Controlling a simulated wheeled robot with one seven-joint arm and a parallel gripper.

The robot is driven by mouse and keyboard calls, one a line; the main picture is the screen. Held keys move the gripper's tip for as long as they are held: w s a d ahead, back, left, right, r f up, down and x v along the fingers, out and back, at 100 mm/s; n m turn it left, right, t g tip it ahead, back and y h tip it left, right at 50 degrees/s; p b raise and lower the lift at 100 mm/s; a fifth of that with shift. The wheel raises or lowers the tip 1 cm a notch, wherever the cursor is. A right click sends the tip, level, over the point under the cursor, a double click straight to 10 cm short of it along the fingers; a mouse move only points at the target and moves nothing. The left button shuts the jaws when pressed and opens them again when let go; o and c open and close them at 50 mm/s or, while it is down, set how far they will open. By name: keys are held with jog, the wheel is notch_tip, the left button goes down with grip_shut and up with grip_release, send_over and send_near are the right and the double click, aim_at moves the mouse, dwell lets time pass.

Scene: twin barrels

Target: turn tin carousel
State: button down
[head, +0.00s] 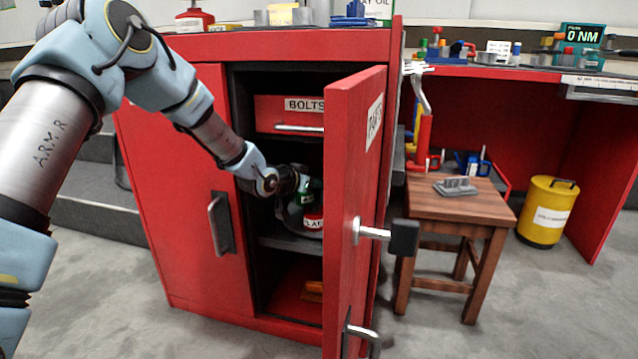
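The tin carousel (290,217) stands on the middle shelf inside the open red cabinet, and only part of it shows. A green tin (307,190) and a red tin with a white label (314,222) are on it. The open door hides its right side. My gripper (296,184) is inside the cabinet opening, at the carousel beside the green tin. Its fingers are small and dark here, so I cannot tell whether they are open or touching a tin.
The open cabinet door (352,200) stands close right of my gripper, with a black-ended handle (403,237) sticking out. A drawer labelled BOLTS (290,115) is above. A wooden stool (460,205) stands right; floor in front is clear.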

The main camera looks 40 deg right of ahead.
jog(key=shift+s+n+t+b, duration=0.2)
jog(key=shift+n+t+b, duration=0.4)
jog(key=shift+t+b, duration=0.2)
dwell(0.4)
jog(key=shift+n, duration=0.3)
jog(key=shift+s+d+n+t+y, duration=0.15)
jog(key=shift+n+t+y, duration=0.85)
jog(key=shift+t, duration=0.5)
jog(key=n+t+y+p, duration=0.1)
jog(key=p, duration=0.1)
jog(key=n+t+p, duration=0.1)
jog(key=n+p, duration=0.1)
jog(key=shift+s+r+y, duration=0.15)
jog(key=shift+r+y, duration=0.1)
jog(key=shift+y, duration=0.15)
jog(key=n+t+y+p, duration=0.1)
jog(key=p, duration=0.1)
jog(key=shift+d+p, duration=0.1)
jog(key=shift+p, duration=0.25)
jog(key=shift+f+n+t+y+p, duration=0.1)
jog(key=shift+n+t+y+p, duration=0.25)
jog(key=shift+n+p, duration=0.2)
jog(key=shift+f+n+t+y+p, duration=0.25)
jog(key=shift+n+t+p, duration=0.1)
jog(key=shift+p, duration=0.2)
jog(key=c, duration=0.5)
grip_release()
jog(key=shift+r, duration=0.1)
